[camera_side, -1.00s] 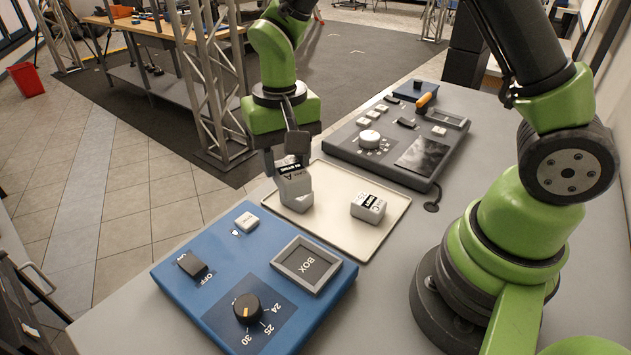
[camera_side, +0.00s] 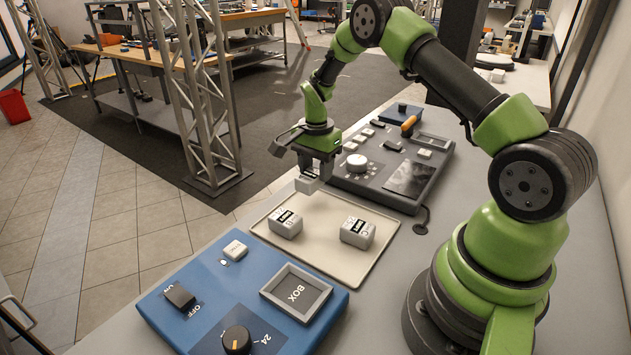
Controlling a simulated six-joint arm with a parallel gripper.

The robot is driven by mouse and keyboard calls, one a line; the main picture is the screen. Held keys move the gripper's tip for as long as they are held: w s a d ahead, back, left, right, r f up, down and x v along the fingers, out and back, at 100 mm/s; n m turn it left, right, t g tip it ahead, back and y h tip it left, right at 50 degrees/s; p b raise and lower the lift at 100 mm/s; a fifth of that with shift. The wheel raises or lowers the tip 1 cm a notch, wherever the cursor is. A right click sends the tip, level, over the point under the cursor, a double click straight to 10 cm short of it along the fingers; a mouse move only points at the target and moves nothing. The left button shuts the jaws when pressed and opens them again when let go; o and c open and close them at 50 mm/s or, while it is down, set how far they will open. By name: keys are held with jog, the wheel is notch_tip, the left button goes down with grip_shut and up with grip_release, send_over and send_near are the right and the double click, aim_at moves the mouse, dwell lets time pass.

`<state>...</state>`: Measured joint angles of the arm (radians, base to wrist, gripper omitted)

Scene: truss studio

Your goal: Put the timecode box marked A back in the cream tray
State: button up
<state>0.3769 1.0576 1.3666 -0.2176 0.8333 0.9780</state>
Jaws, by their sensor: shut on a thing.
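My gripper (camera_side: 309,172) is shut on a small pale grey box (camera_side: 306,185), the timecode box marked A by its label in the earlier frame. Its label is too small to read now. It hangs in the air over the far edge of the cream tray (camera_side: 322,246), and its exact height is hard to judge. The tray lies flat on the table. On it stand two similar light grey boxes with black-and-white labels, one at the left (camera_side: 286,224) and one at the right (camera_side: 357,233). The right one seems marked C. Bare tray shows between and around them.
A blue panel (camera_side: 208,287) with a framed BOX recess (camera_side: 296,292), switch and knob lies in front of the tray. A dark grey panel (camera_side: 385,186) with a knob, several buttons and an orange-handled lever (camera_side: 409,125) lies behind it. A truss (camera_side: 203,120) stands beyond the table.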

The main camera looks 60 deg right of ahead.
aim_at(316, 170)
jog(key=shift+f, duration=1.65)
jog(key=shift+f, duration=0.1)
jog(key=o, duration=1)
jog(key=shift+o, duration=0.2)
